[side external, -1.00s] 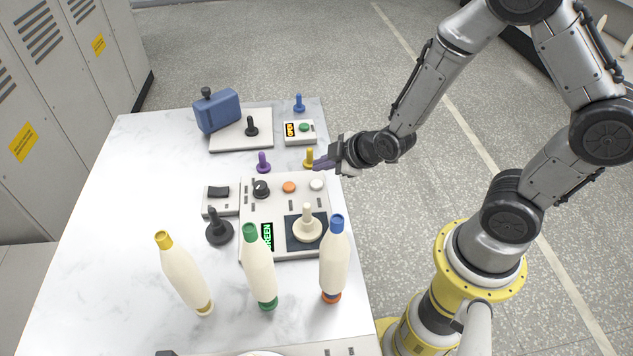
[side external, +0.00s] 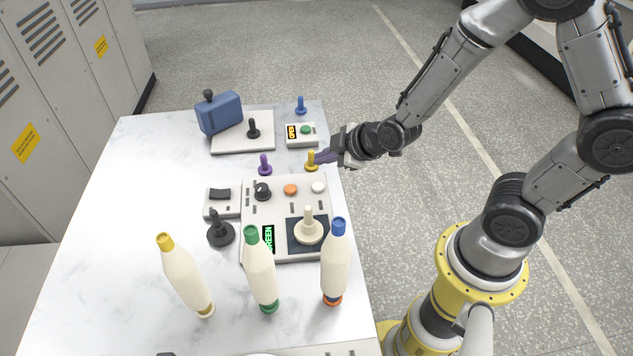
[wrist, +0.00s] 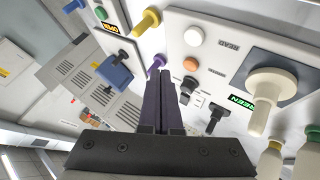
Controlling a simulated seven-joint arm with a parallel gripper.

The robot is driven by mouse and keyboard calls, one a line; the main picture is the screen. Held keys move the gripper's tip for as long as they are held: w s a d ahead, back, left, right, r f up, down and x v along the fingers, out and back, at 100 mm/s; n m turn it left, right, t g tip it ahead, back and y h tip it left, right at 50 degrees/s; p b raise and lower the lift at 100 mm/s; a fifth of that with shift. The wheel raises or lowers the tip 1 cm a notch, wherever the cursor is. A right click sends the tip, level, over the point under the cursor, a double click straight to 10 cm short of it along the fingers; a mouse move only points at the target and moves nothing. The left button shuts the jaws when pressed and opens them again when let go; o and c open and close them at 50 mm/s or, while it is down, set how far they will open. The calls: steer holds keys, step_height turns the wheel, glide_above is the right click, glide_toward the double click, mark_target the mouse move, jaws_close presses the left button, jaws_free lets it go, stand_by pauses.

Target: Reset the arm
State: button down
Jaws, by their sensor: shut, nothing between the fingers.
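My gripper (side external: 322,157) is shut and empty. In the side view it is at the right edge of the table, beside the yellow peg (side external: 311,161); I cannot tell whether they touch. In the wrist view its two dark fingers (wrist: 161,88) lie together and point away from the camera. The yellow peg (wrist: 146,21) is beyond them, up and to the left, and the purple peg (wrist: 156,64) shows just past their tips.
A control panel (side external: 262,222) with a knob, buttons and a cream joystick (side external: 309,226) stands in front. Bobbins with yellow (side external: 186,275), green (side external: 261,270) and blue (side external: 335,264) tops stand nearer. A blue box (side external: 219,114) is at the back. The left table is clear.

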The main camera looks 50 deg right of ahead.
steer(key=s+r+m+t, duration=0.1)
steer(key=s+r, duration=0.1)
steer(key=r, duration=0.8)
steer(key=s+r+m+t, duration=0.1)
steer(key=s+r, duration=0.1)
steer(key=r, duration=0.8)
steer(key=s+f+m+g, duration=0.3)
steer(key=s+m+g, duration=0.2)
steer(key=s, duration=1.1)
steer(key=shift+s+d+f+m+g+y, duration=0.2)
steer(key=shift+s+m+g+y, duration=0.1)
steer(key=shift+m, duration=0.3)
